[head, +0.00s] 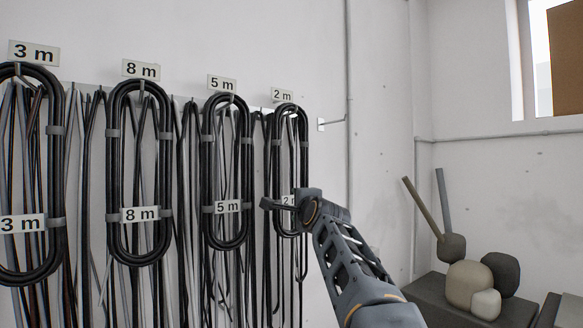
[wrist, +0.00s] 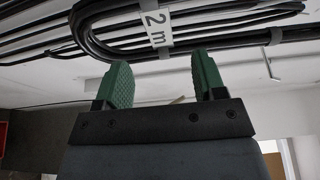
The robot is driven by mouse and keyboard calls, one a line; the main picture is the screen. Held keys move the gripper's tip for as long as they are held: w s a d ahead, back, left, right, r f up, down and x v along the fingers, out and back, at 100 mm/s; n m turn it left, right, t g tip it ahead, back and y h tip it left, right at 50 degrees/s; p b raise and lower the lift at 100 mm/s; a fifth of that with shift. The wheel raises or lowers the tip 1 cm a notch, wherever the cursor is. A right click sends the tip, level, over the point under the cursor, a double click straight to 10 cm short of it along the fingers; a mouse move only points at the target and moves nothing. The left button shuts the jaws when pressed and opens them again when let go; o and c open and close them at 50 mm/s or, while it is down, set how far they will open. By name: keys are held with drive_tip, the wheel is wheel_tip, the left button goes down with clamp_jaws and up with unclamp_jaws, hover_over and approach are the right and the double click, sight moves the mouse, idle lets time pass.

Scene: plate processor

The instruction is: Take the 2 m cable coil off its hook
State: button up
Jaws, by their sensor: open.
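The 2 m cable coil (head: 304,150) is a black oval loop with grey ties, hanging under the "2 m" wall sign (head: 282,95). Its own 2 m tag is partly hidden behind my gripper in the head view. In the wrist view the coil (wrist: 100,45) runs across the top, with its white "2 m" tag (wrist: 157,28) facing me. My gripper (head: 268,203) is in front of the lower part of the coil. In the wrist view its two green fingers (wrist: 163,85) are apart, with nothing between them; the coil lies beyond their tips. I cannot tell whether they touch it.
The 5 m coil (head: 207,135), 8 m coil (head: 113,175) and 3 m coil (head: 60,150) hang to the left, with loose cables behind. An empty-looking wall hook (head: 333,122) is at right. Rounded objects (head: 468,283) stand on a dark box at lower right.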

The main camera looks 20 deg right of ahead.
sight(291, 200)
drive_tip(key=shift+w+d+p, duration=0.2)
drive_tip(key=shift+w+p, duration=0.6)
drive_tip(key=shift+w, duration=0.85)
drive_tip(key=shift+w+d+p, duration=0.2)
drive_tip(key=shift+w+p, duration=0.55)
drive_tip(key=shift+w, duration=0.85)
drive_tip(key=shift+c, duration=0.4)
clamp_jaws()
